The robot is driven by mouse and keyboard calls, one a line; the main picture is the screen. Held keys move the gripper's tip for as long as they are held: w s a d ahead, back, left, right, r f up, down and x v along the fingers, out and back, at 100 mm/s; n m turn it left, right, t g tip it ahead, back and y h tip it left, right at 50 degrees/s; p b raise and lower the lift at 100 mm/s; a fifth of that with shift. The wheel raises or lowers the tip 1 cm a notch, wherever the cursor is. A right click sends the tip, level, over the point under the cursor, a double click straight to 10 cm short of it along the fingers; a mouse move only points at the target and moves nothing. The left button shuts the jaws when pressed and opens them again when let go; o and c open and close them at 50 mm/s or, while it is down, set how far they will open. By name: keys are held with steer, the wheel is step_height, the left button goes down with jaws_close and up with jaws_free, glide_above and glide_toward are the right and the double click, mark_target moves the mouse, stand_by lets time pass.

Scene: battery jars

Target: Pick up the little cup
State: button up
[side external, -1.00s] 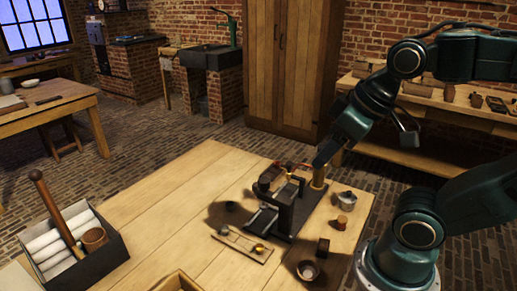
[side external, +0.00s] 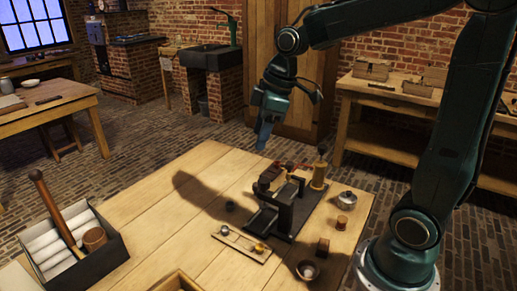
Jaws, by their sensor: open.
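Several small round vessels could be the little cup; I cannot tell which one is meant.
The black apparatus (side external: 285,215) with a brass post (side external: 319,174) stands mid-right on the table. The dark tray (side external: 100,265) holds white rolls and a wooden handle. A small wooden rack (side external: 240,244) lies in front. The table's left middle (side external: 150,215) is clear.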

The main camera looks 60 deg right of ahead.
steer(key=w+d+f+n+g+y, duration=0.1)
steer(key=w+d+f+n, duration=0.2)
steer(key=f, duration=0.6)
steer(key=w+d+f+n+g+y, duration=0.1)
steer(key=w+d+f+n+y, duration=0.1)
steer(key=w+d+f+n, duration=0.2)
steer(key=w+d+f, duration=0.3)
steer(key=w+f, duration=0.2)
steer(key=w, duration=0.1)
steer(key=shift+n, duration=0.3)
steer(key=shift+w+f, duration=0.1)
steer(key=shift+f, duration=0.05)
glide_toward(229, 209)
steer(key=shift+w+f, duration=0.3)
steer(key=shift+f, duration=0.2)
steer(key=shift+w+f, duration=0.25)
steer(key=shift+f, duration=0.25)
steer(key=shift+x, duration=2.6)
steer(key=shift+s+d, duration=0.1)
steer(key=shift+d, duration=0.05)
steer(key=c, duration=1)
